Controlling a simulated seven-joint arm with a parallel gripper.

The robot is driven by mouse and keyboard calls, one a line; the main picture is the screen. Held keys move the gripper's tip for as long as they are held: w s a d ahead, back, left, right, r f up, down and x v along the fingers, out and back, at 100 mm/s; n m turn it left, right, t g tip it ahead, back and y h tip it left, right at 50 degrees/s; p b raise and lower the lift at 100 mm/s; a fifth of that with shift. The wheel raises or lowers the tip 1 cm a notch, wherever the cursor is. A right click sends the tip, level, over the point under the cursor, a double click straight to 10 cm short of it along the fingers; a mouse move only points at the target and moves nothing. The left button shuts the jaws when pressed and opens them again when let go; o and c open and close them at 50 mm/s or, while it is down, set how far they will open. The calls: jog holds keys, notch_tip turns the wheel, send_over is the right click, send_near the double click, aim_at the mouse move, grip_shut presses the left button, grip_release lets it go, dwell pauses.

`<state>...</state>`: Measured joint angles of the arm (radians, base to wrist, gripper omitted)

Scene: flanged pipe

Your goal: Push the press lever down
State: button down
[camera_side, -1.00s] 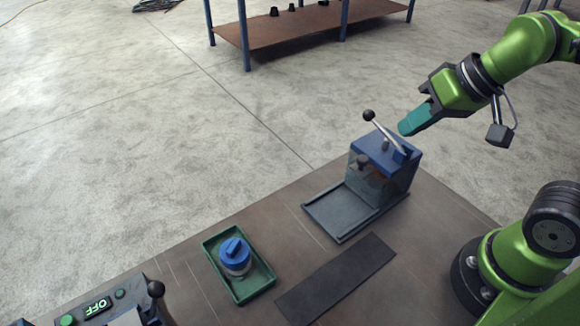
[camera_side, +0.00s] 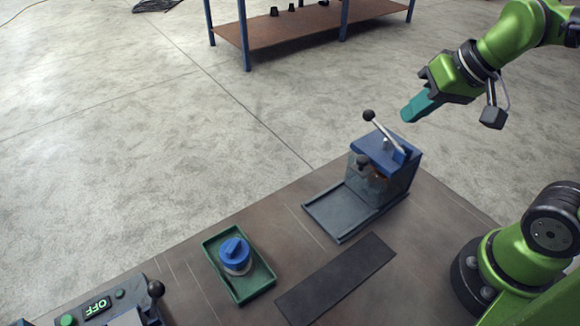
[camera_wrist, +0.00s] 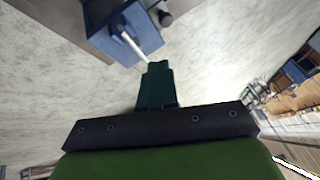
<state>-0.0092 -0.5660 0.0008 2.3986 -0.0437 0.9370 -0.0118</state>
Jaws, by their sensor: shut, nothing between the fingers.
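The press (camera_side: 384,165) is a blue and grey box at the back of the table, with a grey tray in front. Its lever (camera_side: 385,131) is a silver rod with a black ball knob that points up and to the left.
A green tray (camera_side: 262,278) holds a blue-topped part (camera_side: 235,254) on the table. A dark mat (camera_side: 338,279) lies in front of the press. A control box with an OFF display (camera_side: 97,307) stands at the lower left. A shelf (camera_side: 300,27) stands behind on the floor.

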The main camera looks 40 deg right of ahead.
aim_at(372, 112)
jog(key=w+n+g, duration=0.1)
jog(key=w, duration=0.2)
jog(key=w+d+r+n+g+h, duration=0.1)
jog(key=w+g, duration=0.1)
jog(key=w, duration=0.1)
jog(key=w+d+n+g, duration=0.1)
jog(key=w, duration=0.3)
jog(key=shift+r+g+h, duration=0.2)
jog(key=shift+g+h, duration=0.1)
jog(key=shift+h, duration=0.1)
jog(key=shift+s+r, duration=0.2)
jog(key=shift+r, duration=0.05)
jog(key=shift+f, duration=0.1)
jog(key=shift+w+d+f, duration=0.1)
jog(key=shift+w+f, duration=0.05)
jog(key=shift+f, duration=1.6)
jog(key=shift+w+f, duration=0.15)
jog(key=shift+f, duration=1.55)
